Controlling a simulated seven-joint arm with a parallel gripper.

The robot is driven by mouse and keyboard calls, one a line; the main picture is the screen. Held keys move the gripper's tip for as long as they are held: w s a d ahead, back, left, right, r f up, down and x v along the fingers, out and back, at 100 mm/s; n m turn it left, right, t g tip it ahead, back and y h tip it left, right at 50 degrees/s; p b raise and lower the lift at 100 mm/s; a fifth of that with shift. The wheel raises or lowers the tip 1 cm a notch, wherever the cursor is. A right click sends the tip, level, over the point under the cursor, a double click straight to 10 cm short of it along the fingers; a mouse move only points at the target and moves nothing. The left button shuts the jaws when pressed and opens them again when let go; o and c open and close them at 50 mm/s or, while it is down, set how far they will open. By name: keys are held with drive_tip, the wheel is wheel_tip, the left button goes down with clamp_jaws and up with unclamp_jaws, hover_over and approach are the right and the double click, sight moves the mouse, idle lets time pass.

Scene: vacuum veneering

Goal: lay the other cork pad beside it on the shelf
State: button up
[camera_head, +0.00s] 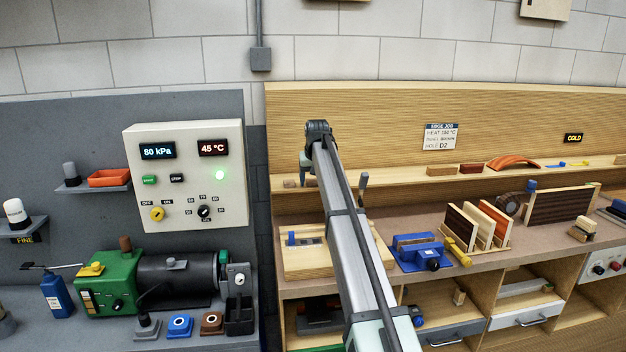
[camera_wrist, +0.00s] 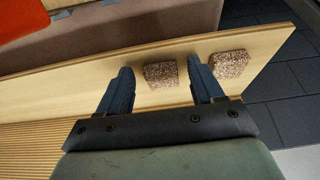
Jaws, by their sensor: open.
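Two speckled brown cork pads lie on the narrow pale wooden shelf (camera_wrist: 60,98), near its end. In the wrist view one pad (camera_wrist: 160,75) sits between the fingertips of my open gripper (camera_wrist: 162,82). The other pad (camera_wrist: 230,64) lies to the right, outside the right finger and nearer the shelf's end, with a gap between the two. I cannot tell whether the fingers touch the pad between them. In the head view my gripper (camera_head: 306,172) is at the left end of the shelf (camera_head: 400,180), and the outer pad (camera_head: 290,184) shows just left of it.
Farther right on the shelf are small blocks (camera_head: 441,171) and an orange arch (camera_head: 513,162). Below, the bench holds a blue clamp-like fixture (camera_head: 420,252) and a rack of upright boards (camera_head: 478,228).

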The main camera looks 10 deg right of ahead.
drive_tip(key=shift+r, duration=0.1)
drive_tip(key=v, duration=1.2)
drive_tip(key=shift+o, duration=0.2)
drive_tip(key=shift+r, duration=0.1)
